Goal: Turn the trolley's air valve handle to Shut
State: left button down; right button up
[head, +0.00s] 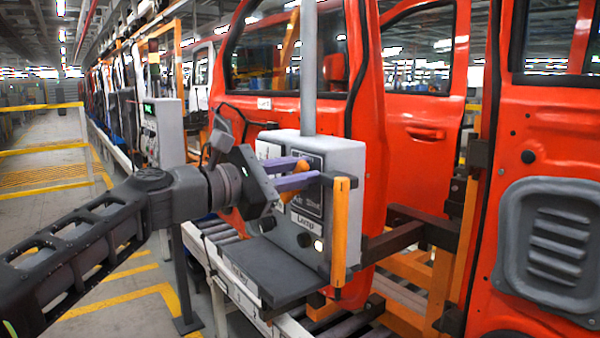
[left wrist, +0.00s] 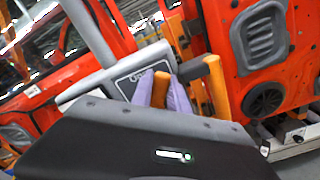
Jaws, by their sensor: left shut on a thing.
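The trolley's grey control box (head: 345,160) carries a dark valve panel (head: 313,205) with "Air" and "Shut" lettering; the left wrist view shows part of the word "Open" on the panel (left wrist: 135,80). My left gripper (head: 303,172) is at the panel, its purple fingers closed on the orange valve handle (head: 302,166). In the left wrist view the orange handle (left wrist: 160,88) sits between the two purple fingers (left wrist: 161,97). The fingers hide much of the handle and dial, so I cannot tell which mark it points to. My right gripper is not in view.
An upright orange grab bar (head: 340,235) on a black bracket stands just right of the fingers. A lamp knob (head: 304,240) and a dark shelf (head: 265,270) are below. Red doors (head: 545,150) hang behind and right. A grey post box (head: 163,130) stands left.

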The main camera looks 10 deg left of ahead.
aim_at(322, 189)
pick_arm(q)
jog(key=shift+s+d+f+m+b, duration=0.15)
jog(key=shift+f+m+b, duration=0.2)
jog(key=shift+m+b, duration=0.35)
jog(key=shift+s+d+f+m+b, duration=0.15)
jog(key=shift+f+m+b, duration=0.15)
jog(key=shift+m+b, duration=0.4)
jog(key=m+b, duration=0.2)
jog(key=f+m+b, duration=0.1)
jog(key=m+b, duration=0.1)
jog(key=f+m+b, duration=0.1)
jog(key=m+b, duration=0.1)
jog(key=shift+s+d, duration=0.25)
jog(key=shift+d, duration=0.1)
jog(key=shift+f+m+b, duration=0.2)
jog(key=shift+m+b, duration=0.5)
jog(key=shift+m, duration=0.2)
jog(key=c, duration=1.6)
grip_release()
jog(key=shift+o, duration=0.2)
jog(key=shift+r, duration=0.1)
jog(key=shift+s, duration=0.1)
